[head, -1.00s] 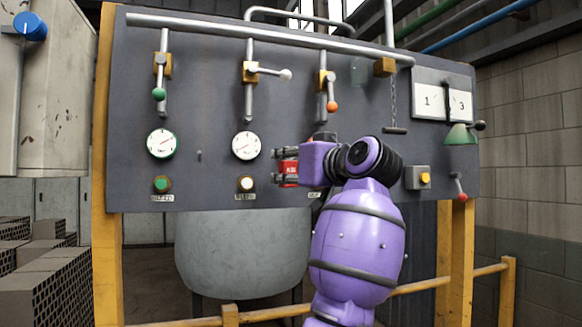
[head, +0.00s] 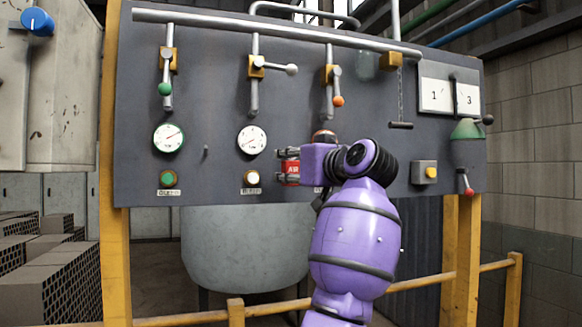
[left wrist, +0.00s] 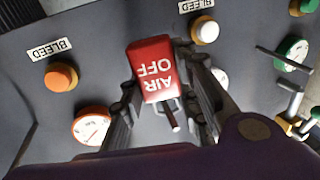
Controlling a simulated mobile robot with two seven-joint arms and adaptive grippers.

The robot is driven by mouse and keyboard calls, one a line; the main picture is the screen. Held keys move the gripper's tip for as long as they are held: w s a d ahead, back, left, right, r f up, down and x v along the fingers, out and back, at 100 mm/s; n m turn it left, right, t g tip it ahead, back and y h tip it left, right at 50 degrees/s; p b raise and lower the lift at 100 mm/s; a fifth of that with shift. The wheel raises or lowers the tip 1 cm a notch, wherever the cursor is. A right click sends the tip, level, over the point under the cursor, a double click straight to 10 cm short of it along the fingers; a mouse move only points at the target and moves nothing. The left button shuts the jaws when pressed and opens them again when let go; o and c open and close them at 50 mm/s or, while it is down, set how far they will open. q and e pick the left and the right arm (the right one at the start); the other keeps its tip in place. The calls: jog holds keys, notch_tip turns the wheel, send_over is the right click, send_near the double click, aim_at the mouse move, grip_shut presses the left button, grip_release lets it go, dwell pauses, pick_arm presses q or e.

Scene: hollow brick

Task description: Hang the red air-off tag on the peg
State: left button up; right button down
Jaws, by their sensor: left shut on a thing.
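The red tag (head: 292,170) with white lettering is held in front of the grey panel, just right of the white-faced gauge. In the left wrist view the tag (left wrist: 151,68) reads "AIR OFF" upside down. My left gripper (head: 284,165) is shut on it, with a finger on either side. A short peg (head: 206,153) stands out from the panel between the green-rimmed gauge and the white-faced gauge, left of my gripper. A short rod (left wrist: 172,118) shows by the tag's edge in the left wrist view; I cannot tell whether it belongs to panel or tag. My right gripper is out of view.
The green-rimmed gauge (head: 168,138), white-faced gauge (head: 251,140) and lit buttons (head: 252,178) surround the peg. Valve levers (head: 334,85) hang above. An orange-rimmed gauge (left wrist: 92,125) is close to my fingers. A yellow rail (head: 237,312) runs below. The panel around the peg is clear.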

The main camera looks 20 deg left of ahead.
pick_arm(q)
jog(key=o, duration=1.1)
jog(key=shift+d, duration=0.1)
